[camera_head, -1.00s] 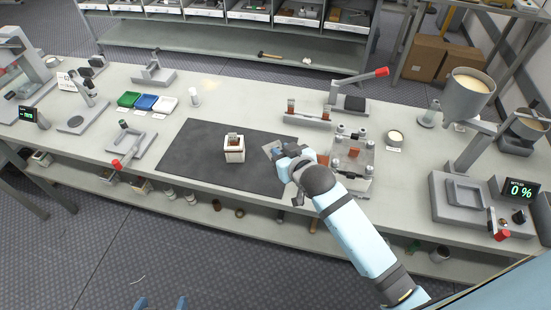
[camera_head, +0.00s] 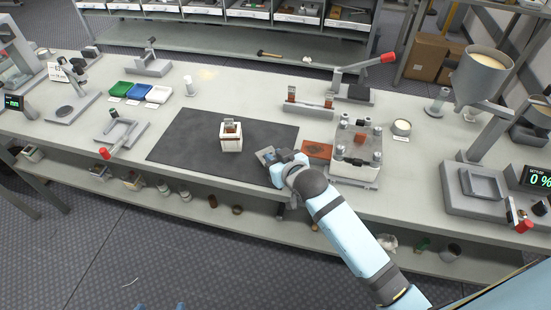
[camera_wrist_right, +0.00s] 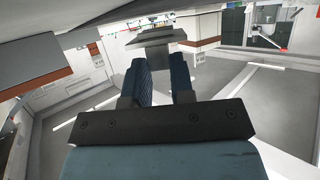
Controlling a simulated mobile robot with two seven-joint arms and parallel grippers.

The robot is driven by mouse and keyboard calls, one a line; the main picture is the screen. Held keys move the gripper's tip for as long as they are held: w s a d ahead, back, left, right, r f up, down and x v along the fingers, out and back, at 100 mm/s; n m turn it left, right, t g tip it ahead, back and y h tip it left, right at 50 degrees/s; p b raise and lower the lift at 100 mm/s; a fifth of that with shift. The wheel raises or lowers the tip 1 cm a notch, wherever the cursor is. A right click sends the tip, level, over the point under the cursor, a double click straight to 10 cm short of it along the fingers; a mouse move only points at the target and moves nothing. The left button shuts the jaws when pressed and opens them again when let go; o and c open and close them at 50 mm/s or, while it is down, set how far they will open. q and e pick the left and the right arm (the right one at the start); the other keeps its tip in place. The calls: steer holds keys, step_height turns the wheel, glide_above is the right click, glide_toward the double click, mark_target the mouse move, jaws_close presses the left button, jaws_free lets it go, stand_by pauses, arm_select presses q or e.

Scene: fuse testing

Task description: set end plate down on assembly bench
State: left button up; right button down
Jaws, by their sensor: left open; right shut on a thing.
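The end plate (camera_head: 264,153) is a small flat grey piece in the tip of my right gripper (camera_head: 271,159). The right gripper is shut on it, over the right part of the dark mat on the assembly bench (camera_head: 225,95). In the right wrist view the plate (camera_wrist_right: 158,36) sits across the two blue fingers. I cannot tell whether the plate touches the mat. Two blue tips at the bottom edge of the head view look like my left gripper (camera_head: 160,306), open and empty, away from the bench.
A white block-like fuse body (camera_head: 231,143) stands on the mat (camera_head: 190,145), left of the right gripper. A brown plate (camera_head: 317,150) and a clamp fixture (camera_head: 356,158) are close on the right. A lever tool (camera_head: 122,133) stands left. The mat's left part is clear.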

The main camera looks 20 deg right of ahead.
steer(key=shift+f, duration=0.2)
steer(key=shift+f, duration=0.6)
steer(key=c, duration=0.9)
jaws_free()
